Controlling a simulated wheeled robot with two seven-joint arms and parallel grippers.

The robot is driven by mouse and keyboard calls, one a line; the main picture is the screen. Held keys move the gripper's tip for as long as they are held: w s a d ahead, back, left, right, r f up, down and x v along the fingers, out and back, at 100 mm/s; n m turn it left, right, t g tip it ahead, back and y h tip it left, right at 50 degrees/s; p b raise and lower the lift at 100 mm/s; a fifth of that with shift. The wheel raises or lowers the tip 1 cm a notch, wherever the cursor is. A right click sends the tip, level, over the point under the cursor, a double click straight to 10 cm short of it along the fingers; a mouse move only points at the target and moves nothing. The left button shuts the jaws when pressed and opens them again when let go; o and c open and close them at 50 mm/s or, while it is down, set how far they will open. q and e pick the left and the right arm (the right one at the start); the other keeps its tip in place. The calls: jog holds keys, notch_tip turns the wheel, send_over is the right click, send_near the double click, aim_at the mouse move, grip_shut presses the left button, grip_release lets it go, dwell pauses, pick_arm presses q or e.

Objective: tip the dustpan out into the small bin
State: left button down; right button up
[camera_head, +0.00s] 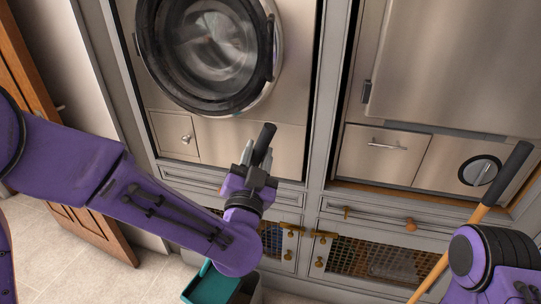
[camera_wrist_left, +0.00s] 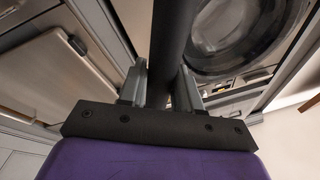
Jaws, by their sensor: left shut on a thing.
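My left gripper (camera_head: 262,152) is shut on a dark handle (camera_head: 266,136), which sticks up past its fingers. In the left wrist view the dark handle (camera_wrist_left: 172,40) runs between the two fingers (camera_wrist_left: 160,88). A teal, open-looking shape (camera_head: 212,284) shows low in the head view, partly covered by my left forearm. It may be the dustpan's pan, but its link to the handle is hidden. A grey edge (camera_head: 249,292) beside it may be the small bin; most of it is out of frame. My right gripper is out of view.
A round-doored washing machine (camera_head: 208,50) and steel-fronted cabinets (camera_head: 455,60) stand ahead. Mesh-front lower doors (camera_head: 375,258) are behind the gripper. A wooden pole with a black grip (camera_head: 488,207) leans at right by my right arm. Tiled floor (camera_head: 105,275) is clear at lower left.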

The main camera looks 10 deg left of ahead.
pick_arm(q)
jog(key=w+a+r+n+g+p, duration=0.1)
jog(key=w+a+p, duration=0.3)
jog(key=a, duration=0.6)
jog(key=w+a+r+n+p, duration=0.1)
jog(key=w+a+p, duration=0.3)
jog(key=a, duration=0.6)
jog(key=w+a+r+n+g+p, duration=0.1)
jog(key=w+a+r+n+p, duration=0.1)
jog(key=w+a, duration=0.5)
jog(key=shift+w+a+n+g+y+p, duration=0.35)
jog(key=shift+a+n+p, duration=0.55)
jog(key=shift+a, duration=0.9)
